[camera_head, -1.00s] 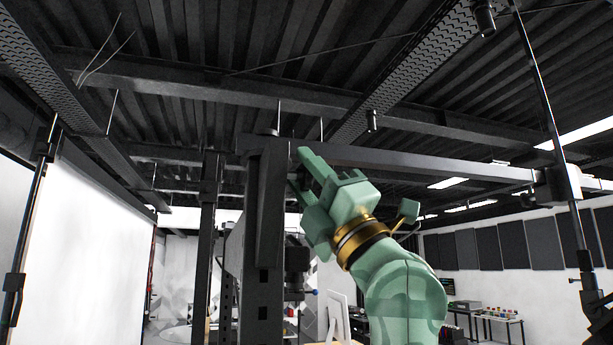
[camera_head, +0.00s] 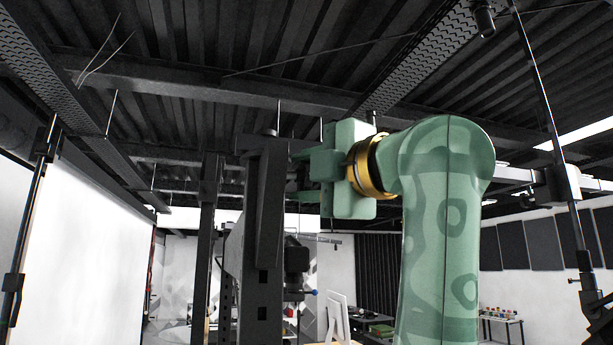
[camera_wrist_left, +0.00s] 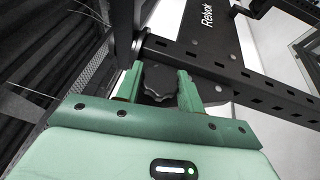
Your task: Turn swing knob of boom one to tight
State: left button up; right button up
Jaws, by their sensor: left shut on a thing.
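The swing knob (camera_wrist_left: 158,82) is a dark, lobed knob in the left wrist view. It sits between the two green fingers of my left gripper (camera_wrist_left: 160,73), which is shut on it. In the head view my left gripper (camera_head: 301,172) reaches from the right to the top of the black post (camera_head: 264,230), and the knob is hidden there. The boom is a dark perforated beam (camera_wrist_left: 245,80) in the left wrist view, just beyond the knob. My right gripper is not in view.
A stand with a clamp (camera_head: 560,186) is at the right. A white screen (camera_head: 85,245) fills the left. A black camera-like device (camera_head: 296,256) hangs beside the post, below my gripper. Ceiling beams run overhead.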

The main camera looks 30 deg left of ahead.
pick_arm(q)
jog(key=shift+m+h, duration=0.3)
jog(key=shift+h, duration=0.2)
jog(key=o, duration=1)
jog(key=shift+c, duration=0.2)
jog(key=shift+w, duration=0.1)
